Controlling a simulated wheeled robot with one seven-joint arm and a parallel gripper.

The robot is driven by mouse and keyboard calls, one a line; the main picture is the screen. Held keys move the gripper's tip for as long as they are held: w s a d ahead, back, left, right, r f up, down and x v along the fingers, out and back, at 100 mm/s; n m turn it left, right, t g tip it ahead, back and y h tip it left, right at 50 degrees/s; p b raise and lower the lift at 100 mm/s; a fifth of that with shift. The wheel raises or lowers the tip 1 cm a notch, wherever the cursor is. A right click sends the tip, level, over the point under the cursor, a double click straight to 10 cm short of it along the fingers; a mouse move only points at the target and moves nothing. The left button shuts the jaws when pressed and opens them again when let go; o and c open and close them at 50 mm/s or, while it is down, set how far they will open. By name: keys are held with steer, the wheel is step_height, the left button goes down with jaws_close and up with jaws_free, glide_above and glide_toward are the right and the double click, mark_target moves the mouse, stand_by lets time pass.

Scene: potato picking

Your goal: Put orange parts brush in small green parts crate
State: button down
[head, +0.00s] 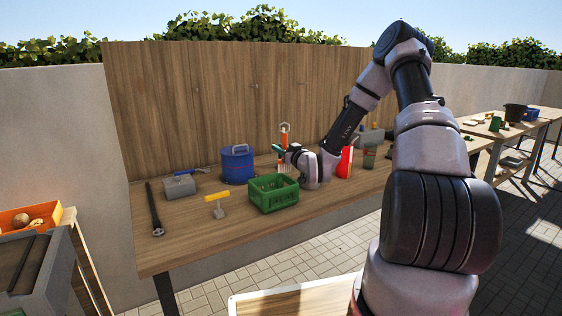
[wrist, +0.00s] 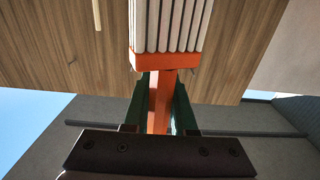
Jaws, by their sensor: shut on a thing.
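The orange parts brush (wrist: 160,62) has an orange handle and head with a row of pale bristles. My gripper (wrist: 163,102) is shut on its handle, with a dark green finger on each side. In the head view, the brush (head: 285,131) is upright, handle end up, and my gripper (head: 280,150) holds it above the bench, near the back of the crate. The small green parts crate (head: 275,202) stands on the bench below and left of my wrist. Its floor is mostly hidden.
The wooden bench (head: 170,245) also holds a blue drum (head: 237,166), a yellow-handled scraper (head: 216,204), a grey box-like tool (head: 180,187), a long black tool (head: 154,210) and a red container (head: 345,161). A wooden panel (head: 200,95) stands behind. The front left is clear.

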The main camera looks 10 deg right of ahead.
mark_target(280, 160)
steer(key=shift+f, duration=1.95)
steer(key=shift+a+f, duration=0.1)
steer(key=shift+f, duration=0.05)
steer(key=shift+f, duration=0.45)
steer(key=c, duration=0.7)
jaws_free()
steer(key=shift+c, duration=0.2)
